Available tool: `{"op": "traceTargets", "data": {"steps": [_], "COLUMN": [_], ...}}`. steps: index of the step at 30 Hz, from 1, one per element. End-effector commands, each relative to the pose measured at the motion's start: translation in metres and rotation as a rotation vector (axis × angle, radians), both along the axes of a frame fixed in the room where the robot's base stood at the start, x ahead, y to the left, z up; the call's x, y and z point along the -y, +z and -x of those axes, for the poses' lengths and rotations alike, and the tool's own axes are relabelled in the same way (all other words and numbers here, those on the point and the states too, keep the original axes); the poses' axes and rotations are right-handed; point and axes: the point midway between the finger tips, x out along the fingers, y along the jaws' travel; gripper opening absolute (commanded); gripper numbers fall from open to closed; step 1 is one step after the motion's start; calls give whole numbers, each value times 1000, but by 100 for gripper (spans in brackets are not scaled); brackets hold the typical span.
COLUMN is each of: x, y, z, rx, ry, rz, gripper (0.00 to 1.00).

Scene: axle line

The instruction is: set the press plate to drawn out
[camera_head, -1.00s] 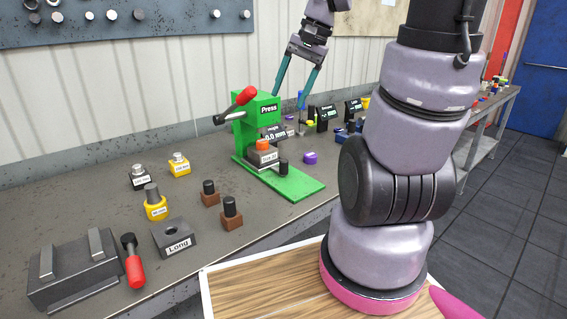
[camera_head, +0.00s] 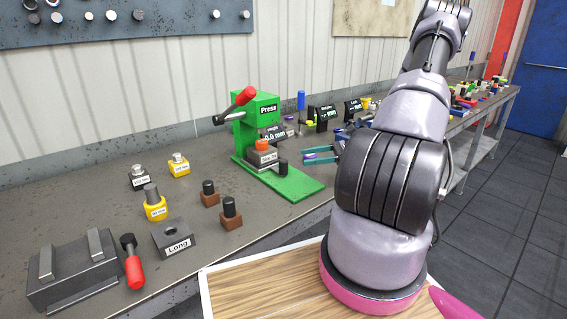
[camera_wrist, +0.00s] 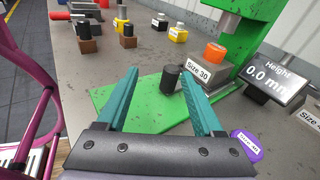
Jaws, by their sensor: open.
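The green press (camera_head: 262,115) stands on the bench with its red-ended lever (camera_head: 246,96) raised. Its flat green plate (camera_head: 300,187) extends toward the front, with an upright black knob (camera_head: 283,168) on it. The knob also shows in the wrist view (camera_wrist: 170,79). A grey block labelled Size 30 (camera_wrist: 199,72), with an orange top (camera_wrist: 214,53), sits under the press head. My gripper (camera_head: 304,155) is open and low, to the right of the knob. In the wrist view the knob appears between the teal fingertips; in the head view they stand short of it.
A purple piece (camera_wrist: 246,145) lies close to my right finger in the wrist view. A height display (camera_wrist: 275,78) reading 0.0 mm stands beside the press. Brown blocks with black pegs (camera_head: 231,215) and a block labelled Long (camera_head: 174,238) are to the left.

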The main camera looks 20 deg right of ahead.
Motion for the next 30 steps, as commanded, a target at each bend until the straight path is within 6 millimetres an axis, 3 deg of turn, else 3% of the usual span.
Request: {"op": "traceTargets", "data": {"steps": [3, 11, 24, 30], "x": [13, 16, -53, -72], "y": [-21, -32, -32, -32], "z": [-2, -8, -41, -51], "rx": [-20, -25, -27, -27], "ry": [-88, -145, -142, -143], "rz": [-105, -173, -172, -170], "gripper": [69, 69, 69, 69]}}
